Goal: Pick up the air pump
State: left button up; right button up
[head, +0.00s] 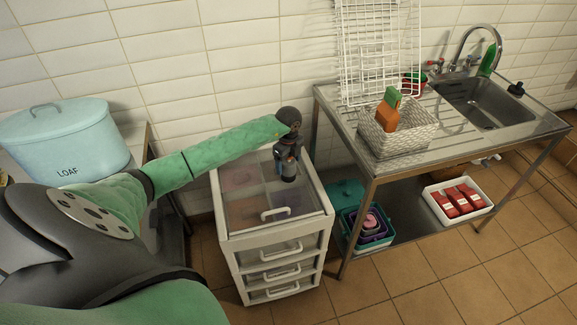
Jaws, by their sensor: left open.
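I cannot make out an air pump for certain. My left arm reaches in from the left, and its gripper (288,174) points down over the top of a white drawer unit (228,236). The gripper is open. The arm's dark wrist hides part of the unit's top behind it. A small orange patch shows at the gripper, too small to identify. I cannot tell whether the fingertips touch the top. My right gripper is not in view.
A steel sink table (345,122) stands right, carrying a woven basket (405,142) with an orange-and-green object (386,116), and a white wire rack (375,45). Below are nested tubs (368,228) and a white tray (437,208) of red packs. A blue loaf bin (65,135) stands left.

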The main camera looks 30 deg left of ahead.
pick_arm(q)
jog(key=shift+f, duration=0.25)
jog(key=c, duration=1.1)
jog(key=shift+r, duration=0.1)
jog(key=shift+c, duration=0.2)
